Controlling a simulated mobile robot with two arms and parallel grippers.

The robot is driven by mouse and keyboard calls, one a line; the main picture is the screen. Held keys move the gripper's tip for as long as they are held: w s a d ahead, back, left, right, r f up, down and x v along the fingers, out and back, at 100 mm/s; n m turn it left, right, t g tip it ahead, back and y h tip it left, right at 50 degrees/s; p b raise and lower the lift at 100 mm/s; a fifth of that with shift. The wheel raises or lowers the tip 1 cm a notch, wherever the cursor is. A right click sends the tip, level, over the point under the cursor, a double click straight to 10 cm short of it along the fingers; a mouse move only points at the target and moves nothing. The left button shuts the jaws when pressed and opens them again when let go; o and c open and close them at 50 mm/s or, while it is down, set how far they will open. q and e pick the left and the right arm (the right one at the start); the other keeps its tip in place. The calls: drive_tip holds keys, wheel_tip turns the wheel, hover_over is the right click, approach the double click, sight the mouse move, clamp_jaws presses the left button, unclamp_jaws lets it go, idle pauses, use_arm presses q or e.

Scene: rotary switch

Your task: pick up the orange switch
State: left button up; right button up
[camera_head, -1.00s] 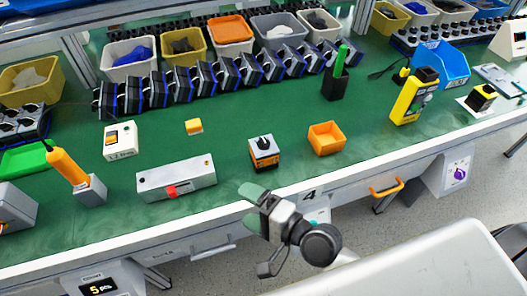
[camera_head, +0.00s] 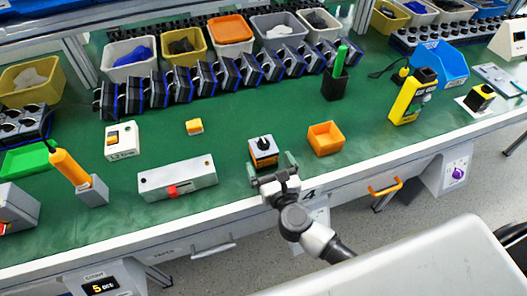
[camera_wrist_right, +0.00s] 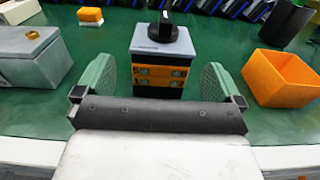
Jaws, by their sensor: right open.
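The orange switch (camera_head: 263,152) is a small block with an orange and black body, a grey top and a black rotary knob. It stands upright on the green mat near the table's front edge. My right gripper (camera_head: 272,172) is open just in front of it. In the right wrist view the switch (camera_wrist_right: 161,62) stands ahead, between the lines of the two green fingertips of the right gripper (camera_wrist_right: 158,85). The fingers look apart from it on both sides. My left gripper is not in view.
An orange open box (camera_head: 326,139) stands close on the right of the switch. A grey box with a red button (camera_head: 177,179) lies to the left. A small yellow-orange block (camera_head: 194,127) is behind left. The mat (camera_head: 235,110) behind the switch is clear up to the row of dark units.

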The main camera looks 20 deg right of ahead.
sight(263, 151)
drive_tip(key=w, duration=0.5)
drive_tip(key=shift+w+p, duration=0.15)
drive_tip(key=shift+p, duration=0.15)
drive_tip(key=shift+c, duration=0.3)
drive_tip(key=c, duration=1.1)
drive_tip(key=shift+o, duration=0.2)
